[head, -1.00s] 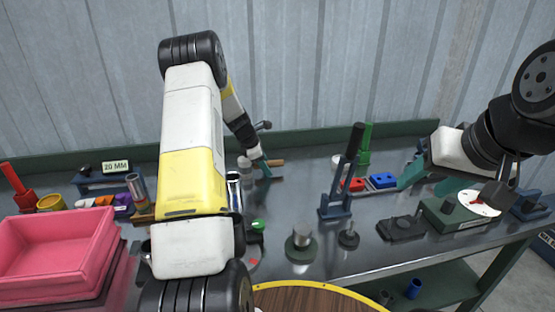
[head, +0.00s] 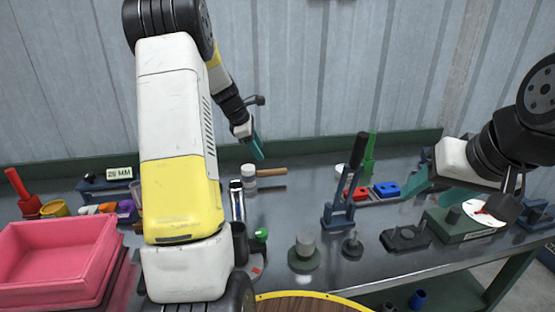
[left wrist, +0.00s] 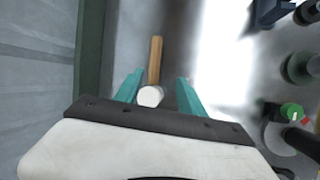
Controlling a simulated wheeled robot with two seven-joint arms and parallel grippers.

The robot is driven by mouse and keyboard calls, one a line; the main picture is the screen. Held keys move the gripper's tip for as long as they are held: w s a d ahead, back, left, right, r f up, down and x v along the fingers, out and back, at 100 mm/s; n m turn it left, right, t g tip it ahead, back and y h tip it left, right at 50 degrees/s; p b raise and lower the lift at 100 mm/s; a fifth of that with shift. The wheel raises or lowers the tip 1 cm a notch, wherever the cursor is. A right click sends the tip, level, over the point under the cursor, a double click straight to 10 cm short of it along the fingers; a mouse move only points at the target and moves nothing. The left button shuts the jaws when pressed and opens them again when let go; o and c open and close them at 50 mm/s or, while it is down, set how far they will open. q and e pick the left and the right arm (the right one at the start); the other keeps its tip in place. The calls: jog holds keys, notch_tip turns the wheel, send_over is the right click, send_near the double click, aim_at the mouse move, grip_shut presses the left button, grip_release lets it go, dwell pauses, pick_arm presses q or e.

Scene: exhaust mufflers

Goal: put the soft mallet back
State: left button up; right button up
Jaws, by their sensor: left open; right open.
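The soft mallet lies on the dark, glossy bench near the back, with a white head (head: 249,171) and a wooden handle (head: 272,172) pointing right. In the left wrist view its white head (left wrist: 150,97) shows between the finger tips and the handle (left wrist: 155,58) extends beyond them. My left gripper (head: 257,148) is open and empty, above the mallet and apart from it in the head view. My right gripper (head: 440,187) is open at the right, over the bench near a green block with a white disc.
A pink bin (head: 55,262) stands at the left front. A blue upright lever tool (head: 342,205), a round green base with a grey cylinder (head: 305,250) and a black fixture (head: 405,236) occupy the middle and right. Bench around the mallet's right side is clear.

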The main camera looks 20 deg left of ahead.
pick_arm(q)
jog(key=s+d+r+m, duration=0.9)
jog(key=s+r+m, duration=0.1)
jog(key=s+r, duration=0.35)
jog(key=s+d+m+t, duration=0.1)
jog(key=s+d+m, duration=0.1)
jog(key=s+m, duration=0.4)
jog(key=s+d+m+t+y, duration=0.1)
jog(key=s+d+m, duration=0.2)
jog(key=s, duration=1.1)
jog(key=m, duration=0.2)
jog(key=shift+r+m, duration=0.2)
jog(key=shift+m, duration=0.2)
